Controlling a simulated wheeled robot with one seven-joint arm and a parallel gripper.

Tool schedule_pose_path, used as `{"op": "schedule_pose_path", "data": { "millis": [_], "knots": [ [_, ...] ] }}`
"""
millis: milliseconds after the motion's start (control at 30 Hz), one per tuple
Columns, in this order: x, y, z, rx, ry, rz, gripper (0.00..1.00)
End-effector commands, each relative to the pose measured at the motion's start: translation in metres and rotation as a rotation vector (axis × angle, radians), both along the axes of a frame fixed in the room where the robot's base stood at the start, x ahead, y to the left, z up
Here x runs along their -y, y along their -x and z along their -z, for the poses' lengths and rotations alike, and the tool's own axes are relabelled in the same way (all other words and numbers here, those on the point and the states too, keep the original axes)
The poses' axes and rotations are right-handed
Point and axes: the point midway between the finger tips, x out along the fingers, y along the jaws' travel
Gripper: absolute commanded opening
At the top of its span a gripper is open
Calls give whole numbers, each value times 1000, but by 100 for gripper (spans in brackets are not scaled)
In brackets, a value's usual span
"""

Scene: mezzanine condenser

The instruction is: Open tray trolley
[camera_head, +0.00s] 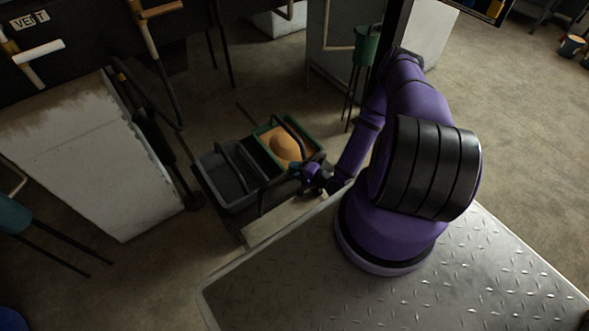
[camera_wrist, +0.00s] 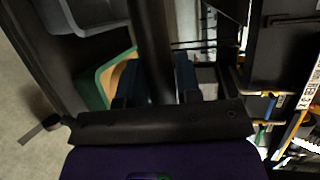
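The tray trolley (camera_head: 240,222) stands low at the centre of the head view, with a dark frame and dark raised bars. It carries a grey bin (camera_head: 226,178) and a green bin (camera_head: 318,154) with a rounded orange thing (camera_head: 287,147) inside. My gripper (camera_head: 306,178) is at the trolley's near right side, beside the green bin. In the wrist view a dark bar (camera_wrist: 150,45) runs between the fingers of my gripper (camera_wrist: 155,92). The fingers stand apart on both sides of the bar. Whether they press on it is hidden.
A white, stained block (camera_head: 85,150) stands left of the trolley. A dark tank with a VENT label (camera_head: 30,20) and pipe handles hangs at the upper left. A green stool (camera_head: 364,45) stands behind the trolley. The floor at the right (camera_head: 525,125) is clear.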

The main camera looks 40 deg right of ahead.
Motion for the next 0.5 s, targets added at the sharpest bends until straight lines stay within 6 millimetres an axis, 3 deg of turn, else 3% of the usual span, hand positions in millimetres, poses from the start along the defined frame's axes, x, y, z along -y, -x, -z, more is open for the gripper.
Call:
{"op": "schedule_pose_path", "data": {
  "millis": [100,500],
  "knots": [
    [0,0,0,0,0,0,52],
    [4,9,-2,1,-1,1,52]
  ]
}}
